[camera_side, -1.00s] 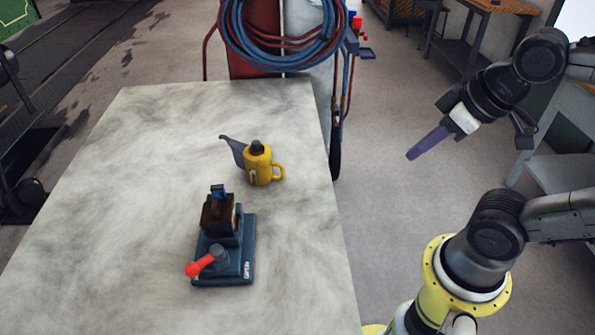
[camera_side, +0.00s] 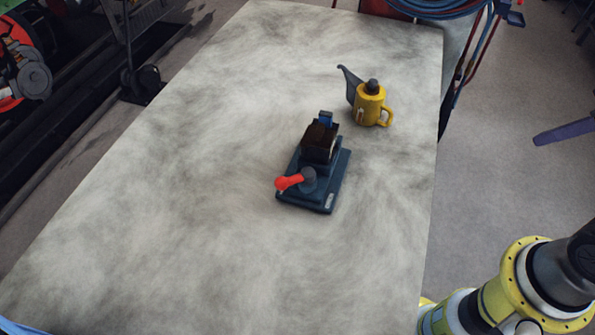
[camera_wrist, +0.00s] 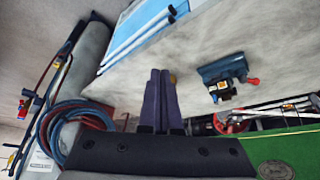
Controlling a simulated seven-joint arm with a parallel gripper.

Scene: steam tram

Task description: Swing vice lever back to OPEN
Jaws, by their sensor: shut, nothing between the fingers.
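The dark blue vice (camera_side: 318,190) stands on the pale table (camera_side: 200,190), with a dark brown block (camera_side: 320,142) in its upper part. Its red-knobbed lever (camera_side: 289,182) points left in the side view. A small pale marking on the base is too small to read. In the wrist view the vice (camera_wrist: 224,72) and red knob (camera_wrist: 253,81) lie right of my gripper (camera_wrist: 161,72). My gripper's two purple fingers are together and empty. In the side view a purple finger (camera_side: 566,131) shows at the right edge, beyond the table and well away from the vice.
A yellow oil can (camera_side: 370,104) with a grey spout stands just behind and right of the vice. Coiled hoses (camera_side: 435,6) hang beyond the table's back edge. The table's left and front areas are clear. A blue and white item (camera_wrist: 140,22) shows in the wrist view.

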